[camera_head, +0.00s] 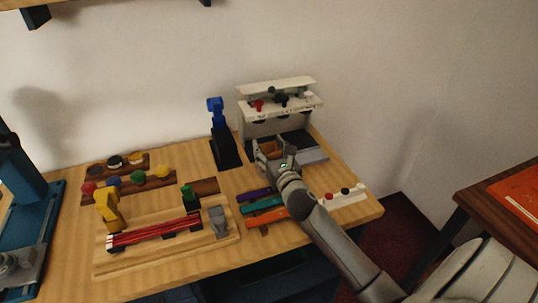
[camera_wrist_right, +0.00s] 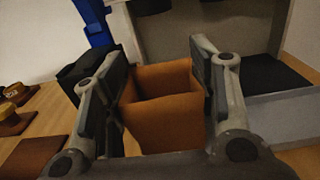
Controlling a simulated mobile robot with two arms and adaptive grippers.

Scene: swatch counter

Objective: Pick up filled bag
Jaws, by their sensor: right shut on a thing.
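A brown-orange bag (camera_wrist_right: 166,110) with an open square top stands between the fingers of my right gripper (camera_wrist_right: 158,85) in the right wrist view. The gripper is shut on it, with one finger pad against each side. I see the bag's inner walls but cannot make out any contents. In the head view my right gripper (camera_head: 272,150) is at the back right of the table, in front of the white stand (camera_head: 262,124); there the bag is mostly hidden by the gripper. My left gripper is not in view.
A blue and black upright device (camera_head: 219,135) stands left of the gripper. Purple, teal and orange strips (camera_head: 264,217) lie in front. A wooden tray (camera_head: 110,265) with red rods is at front left. A white strip with knobs (camera_head: 342,197) lies right of my arm.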

